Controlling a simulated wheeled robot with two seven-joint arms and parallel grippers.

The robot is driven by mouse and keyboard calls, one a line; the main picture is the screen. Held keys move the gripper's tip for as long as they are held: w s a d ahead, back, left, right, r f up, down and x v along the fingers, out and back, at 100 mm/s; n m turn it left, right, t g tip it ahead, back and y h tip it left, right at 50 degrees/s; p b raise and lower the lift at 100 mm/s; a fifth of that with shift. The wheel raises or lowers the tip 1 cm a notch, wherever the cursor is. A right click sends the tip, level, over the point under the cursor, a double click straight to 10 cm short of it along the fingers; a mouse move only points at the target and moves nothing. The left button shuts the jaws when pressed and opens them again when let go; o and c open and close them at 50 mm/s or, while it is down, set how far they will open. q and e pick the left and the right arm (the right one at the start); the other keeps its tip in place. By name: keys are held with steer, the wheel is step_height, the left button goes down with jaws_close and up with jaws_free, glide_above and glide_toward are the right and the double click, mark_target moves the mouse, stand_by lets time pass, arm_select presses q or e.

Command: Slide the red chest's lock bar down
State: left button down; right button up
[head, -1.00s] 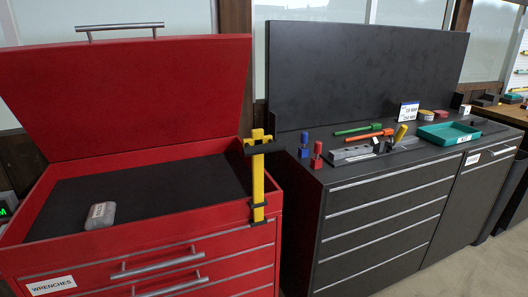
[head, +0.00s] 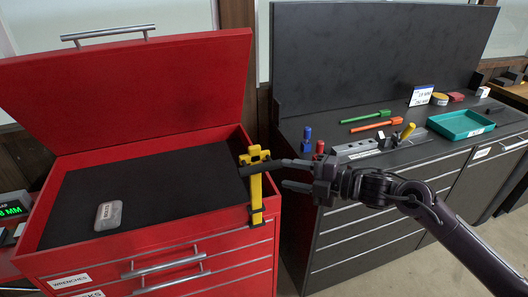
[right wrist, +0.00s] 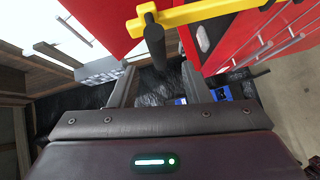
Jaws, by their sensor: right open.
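The red chest (head: 70,240) stands at the left with its lid up. Its yellow lock bar (head: 256,190) stands upright at the chest's right front corner. A black handle (head: 254,168) crosses the bar near its top. My right gripper (head: 278,174) is open and points left at the handle. In the right wrist view, the yellow bar (right wrist: 215,14) runs across the top, and the black handle (right wrist: 154,42) points in toward the gap between the open fingers (right wrist: 158,72). I cannot tell whether a finger touches it. My left gripper is out of view.
A grey box (head: 108,215) lies on the chest's black inner surface. A dark cabinet (head: 340,245) stands to the right, with red and blue blocks, green and orange tools and a teal tray (head: 460,124) on top. A narrow gap separates chest and cabinet.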

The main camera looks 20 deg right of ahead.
mark_target(265, 169)
steer(key=x, duration=0.1)
steer(key=p+x, duration=0.1)
steer(key=x, duration=0.1)
steer(key=r+p+x, duration=0.1)
steer(key=x, duration=0.1)
steer(key=shift+a, duration=0.45)
steer(key=shift+w+a+p, duration=0.25)
steer(key=shift+a+p, duration=0.05)
steer(key=shift+w+a+f+p, duration=0.35)
steer(key=shift+w+a, duration=0.2)
steer(key=shift+w, duration=0.1)
steer(key=shift+w+a+f, duration=0.25)
steer(key=shift+w+a, duration=0.05)
steer(key=shift+a, duration=0.1)
steer(key=shift+s+d, duration=0.15)
steer(key=c, duration=0.4)
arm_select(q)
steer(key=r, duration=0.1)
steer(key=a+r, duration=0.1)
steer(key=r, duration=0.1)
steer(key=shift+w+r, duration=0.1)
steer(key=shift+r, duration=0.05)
arm_select(e)
jaws_close()
